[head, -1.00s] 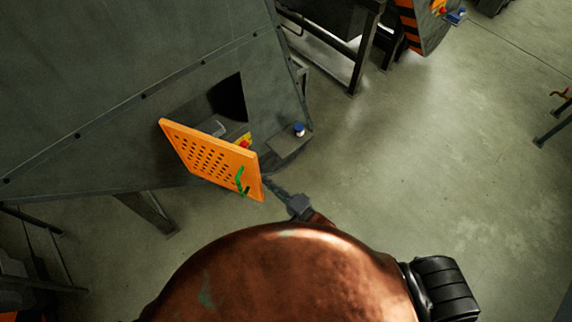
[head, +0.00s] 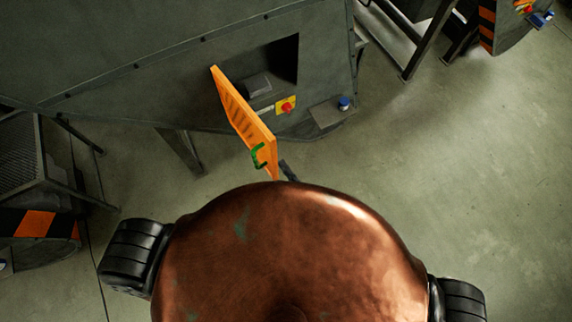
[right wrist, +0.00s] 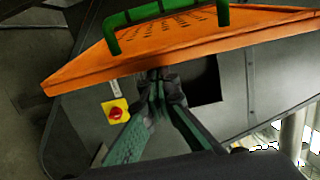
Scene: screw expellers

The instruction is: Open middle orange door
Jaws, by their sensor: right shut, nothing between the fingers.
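The orange door (head: 243,117) has rows of slots and a green handle (head: 258,155). It stands swung out from the grey machine, and the dark opening behind it shows. My right gripper (head: 287,172) is beside the door's free edge, mostly hidden behind my copper-coloured body. In the right wrist view my right gripper (right wrist: 158,88) is shut and empty, its fingertips at the lower edge of the orange door (right wrist: 200,40). The green handle (right wrist: 165,10) is beyond the fingertips, on the door's other side. My left gripper is not in view.
A red button on a yellow plate (head: 286,106) sits beside the opening, also in the right wrist view (right wrist: 116,112). A small ledge with a blue knob (head: 344,102) juts out to its right. Another machine (head: 38,165) stands at left.

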